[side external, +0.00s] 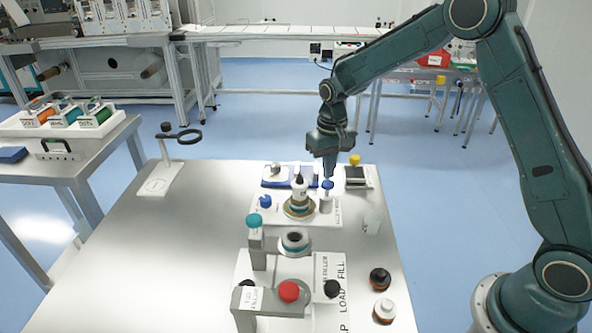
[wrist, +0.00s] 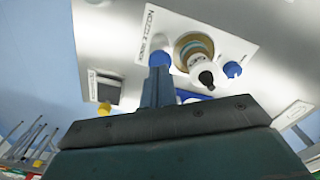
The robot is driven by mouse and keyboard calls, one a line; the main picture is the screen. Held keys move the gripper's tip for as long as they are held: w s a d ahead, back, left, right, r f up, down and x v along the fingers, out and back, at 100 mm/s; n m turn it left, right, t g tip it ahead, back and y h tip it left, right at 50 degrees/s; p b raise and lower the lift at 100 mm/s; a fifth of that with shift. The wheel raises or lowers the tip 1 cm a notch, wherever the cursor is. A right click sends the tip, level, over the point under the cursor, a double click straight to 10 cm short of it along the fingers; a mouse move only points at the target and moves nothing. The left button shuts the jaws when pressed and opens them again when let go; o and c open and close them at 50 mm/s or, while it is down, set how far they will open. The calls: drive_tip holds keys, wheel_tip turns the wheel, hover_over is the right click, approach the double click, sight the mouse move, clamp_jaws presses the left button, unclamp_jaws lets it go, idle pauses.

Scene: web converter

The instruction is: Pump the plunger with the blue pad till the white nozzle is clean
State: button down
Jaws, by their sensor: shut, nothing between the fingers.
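The plunger with the blue pad (side external: 327,184) is a white post with a blue top, on the right of a white plate. It also shows in the wrist view (wrist: 159,59). My gripper (side external: 329,174) points down with its fingers closed and empty, right over the blue pad. In the wrist view the fingertips (wrist: 158,72) overlap the pad's edge; I cannot tell whether they touch it. The white nozzle (side external: 299,188) stands left of the plunger on a round tan base. Its tip is dark in the wrist view (wrist: 202,70).
A blue knob (side external: 265,201) sits left of the nozzle on the same plate. Behind are a blue tray (side external: 275,183) and a dark square pad (side external: 355,175). A teal-capped post (side external: 254,220) and red knob (side external: 289,291) stand in front.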

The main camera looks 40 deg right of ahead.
sight(328, 182)
drive_tip(key=shift+r, duration=0.1)
wheel_tip(328, 182, up, 6)
drive_tip(key=shift+f, duration=0.1)
idle(0.8)
drive_tip(key=s+a+r+n+t, duration=0.2)
drive_tip(key=s+r+t, duration=0.1)
drive_tip(key=s+r, duration=1.2)
drive_tip(key=s+f+n+t, duration=0.1)
drive_tip(key=s+t, duration=0.1)
drive_tip(key=s, duration=1.4)
drive_tip(key=shift+a+f+t, duration=0.15)
drive_tip(key=shift+f+t, duration=0.15)
